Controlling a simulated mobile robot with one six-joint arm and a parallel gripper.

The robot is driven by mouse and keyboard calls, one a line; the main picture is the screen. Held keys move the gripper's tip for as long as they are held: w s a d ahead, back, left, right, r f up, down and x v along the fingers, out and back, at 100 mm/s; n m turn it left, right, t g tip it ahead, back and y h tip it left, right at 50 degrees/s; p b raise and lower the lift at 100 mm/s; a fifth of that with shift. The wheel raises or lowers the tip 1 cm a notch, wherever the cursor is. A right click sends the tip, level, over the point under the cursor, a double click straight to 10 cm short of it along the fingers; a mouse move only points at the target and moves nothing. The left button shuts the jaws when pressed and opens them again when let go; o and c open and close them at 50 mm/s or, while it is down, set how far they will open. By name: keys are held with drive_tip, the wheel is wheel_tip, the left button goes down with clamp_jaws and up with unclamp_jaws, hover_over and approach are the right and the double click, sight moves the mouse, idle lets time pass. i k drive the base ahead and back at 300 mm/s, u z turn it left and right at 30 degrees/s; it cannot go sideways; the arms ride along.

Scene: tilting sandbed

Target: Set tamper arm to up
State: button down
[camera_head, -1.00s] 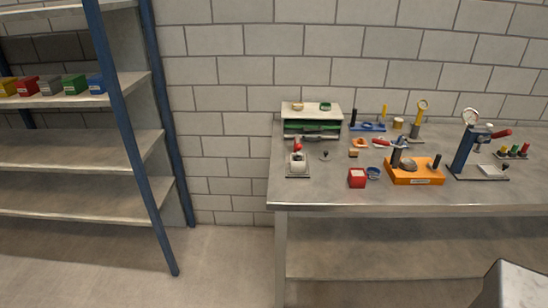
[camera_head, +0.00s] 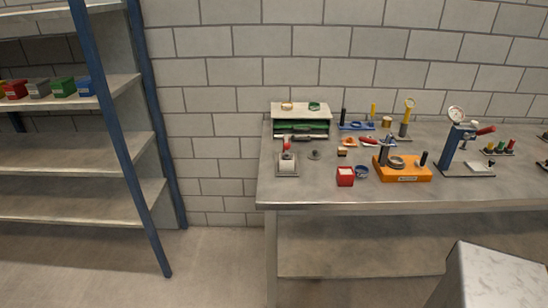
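No part is clearly marked as the tamper arm. On the steel bench (camera_head: 265,192), a blue press (camera_head: 452,150) with a round dial and a red-handled lever (camera_head: 485,131) stands at right; the lever points right and slightly up. An orange base (camera_head: 404,175) with a dark post (camera_head: 384,153) stands left of it; a red handle (camera_head: 370,141) shows by the post top, and I cannot tell whether they join. A small pale device (camera_head: 287,168) with a red knob (camera_head: 287,146) is at the bench's left. My gripper is not in view.
A blue-framed shelf rack (camera_head: 120,150) with coloured bins (camera_head: 62,87) stands at left. A grey block (camera_head: 490,275) stands close at lower right. A red box (camera_head: 345,176) sits near the bench's front edge. The floor (camera_head: 215,265) between rack and bench is clear.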

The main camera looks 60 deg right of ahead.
sight(287, 156)
drive_tip(key=z, duration=0.05)
drive_tip(key=i, duration=1)
drive_tip(key=u, duration=0.15)
drive_tip(key=k, duration=0.95)
drive_tip(key=z, duration=0.15)
drive_tip(key=i, duration=0.85)
